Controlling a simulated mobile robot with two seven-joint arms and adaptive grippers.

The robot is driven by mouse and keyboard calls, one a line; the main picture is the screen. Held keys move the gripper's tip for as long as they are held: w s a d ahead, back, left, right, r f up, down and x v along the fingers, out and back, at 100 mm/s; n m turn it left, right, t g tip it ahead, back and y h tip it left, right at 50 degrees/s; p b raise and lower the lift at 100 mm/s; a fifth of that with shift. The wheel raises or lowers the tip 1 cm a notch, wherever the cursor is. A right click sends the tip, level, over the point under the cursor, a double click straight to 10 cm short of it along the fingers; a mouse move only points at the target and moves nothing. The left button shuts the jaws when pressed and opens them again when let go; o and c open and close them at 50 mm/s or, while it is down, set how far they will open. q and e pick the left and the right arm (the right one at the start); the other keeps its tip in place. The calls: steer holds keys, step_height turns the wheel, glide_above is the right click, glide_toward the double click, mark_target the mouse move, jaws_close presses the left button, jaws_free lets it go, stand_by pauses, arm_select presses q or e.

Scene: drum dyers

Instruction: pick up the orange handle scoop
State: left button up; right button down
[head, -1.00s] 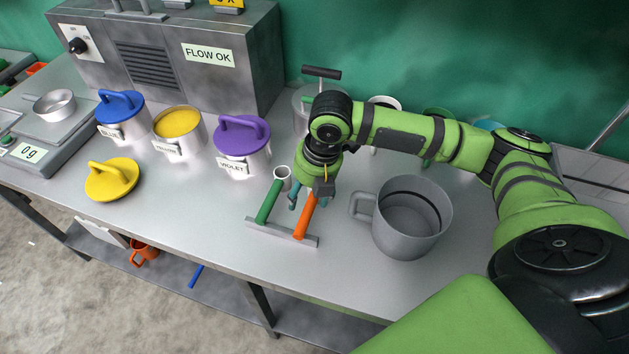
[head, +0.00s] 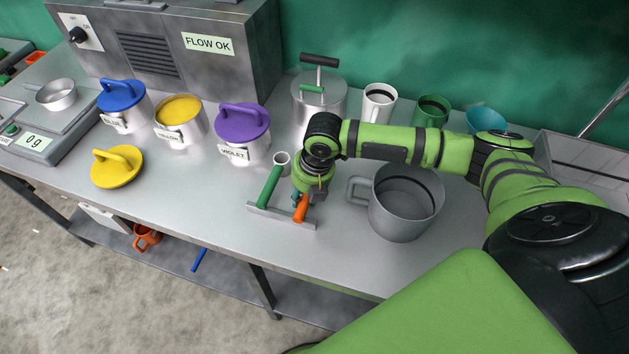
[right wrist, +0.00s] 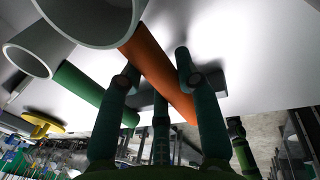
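The orange handle scoop (head: 301,209) rests on a small grey rack (head: 264,211) on the steel table, its lower handle end showing in the head view. In the right wrist view its orange handle (right wrist: 158,72) runs diagonally between my fingers. The green handle scoop (head: 270,187) lies beside it to the left; its handle also shows in the right wrist view (right wrist: 95,92). My right gripper (head: 299,197) is down over the orange handle. Its teal fingers (right wrist: 156,70) are spread on either side of it, with no clear grip visible. My left gripper is out of view.
A big grey jug (head: 405,205) stands close to the right of my gripper. The violet-lidded pot (head: 243,135) and a yellow lid (head: 117,167) are to the left. A lidded steel pot (head: 320,100) and cups stand behind. The table front is clear.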

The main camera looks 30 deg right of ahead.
steer(key=shift+r, duration=0.4)
step_height(320, 180, up, 9)
steer(key=shift+r+b, duration=0.15)
steer(key=shift+b, duration=0.85)
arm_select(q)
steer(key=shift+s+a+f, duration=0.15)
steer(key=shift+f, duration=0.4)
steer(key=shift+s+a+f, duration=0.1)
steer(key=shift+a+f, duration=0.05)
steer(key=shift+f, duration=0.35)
